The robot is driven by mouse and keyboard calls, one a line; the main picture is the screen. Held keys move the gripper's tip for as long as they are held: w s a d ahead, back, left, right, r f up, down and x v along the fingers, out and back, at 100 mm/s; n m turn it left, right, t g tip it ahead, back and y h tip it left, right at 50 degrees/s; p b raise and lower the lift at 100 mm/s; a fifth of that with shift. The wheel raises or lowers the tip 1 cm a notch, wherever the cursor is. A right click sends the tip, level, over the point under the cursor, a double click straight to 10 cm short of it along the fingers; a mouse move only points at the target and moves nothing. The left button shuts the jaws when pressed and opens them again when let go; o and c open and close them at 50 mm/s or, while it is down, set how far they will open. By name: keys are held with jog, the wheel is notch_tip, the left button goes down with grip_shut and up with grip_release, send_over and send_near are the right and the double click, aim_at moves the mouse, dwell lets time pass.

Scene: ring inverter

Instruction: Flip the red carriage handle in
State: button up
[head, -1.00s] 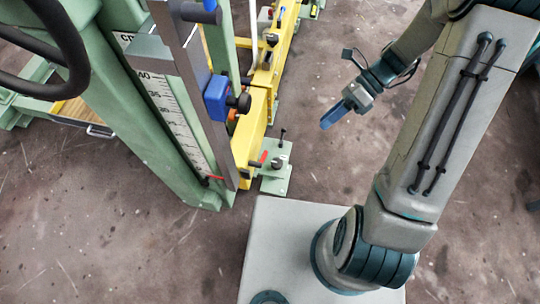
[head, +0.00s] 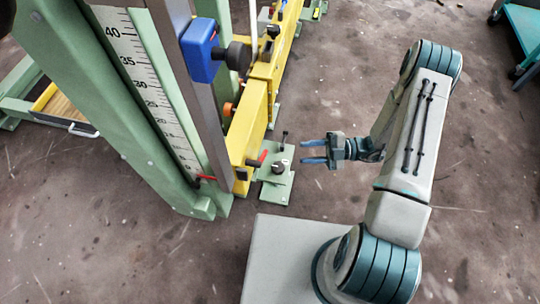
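A small red handle (head: 263,157) sticks out at the lower end of the yellow beam (head: 251,120), just above a green foot plate (head: 276,187). My gripper (head: 304,152) is to the right of the red handle, pointing left toward it. Its two blue fingers are apart, with nothing between them. A clear gap separates the fingertips from the handle. A second, thin red piece (head: 205,177) sits at the bottom of the numbered scale; I cannot tell whether it is a handle or a pointer.
A green post carries the white scale (head: 150,90). A blue block (head: 202,48) with a black knob (head: 238,56) sits on the grey rail. A black-topped upright pin (head: 284,137) stands on the foot plate, near the gripper. Open floor lies right of the frame.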

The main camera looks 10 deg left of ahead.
jog(key=b+x, duration=0.2)
jog(key=x, duration=1)
jog(key=shift+b, duration=0.35)
jog(key=shift+a, duration=0.15)
grip_shut()
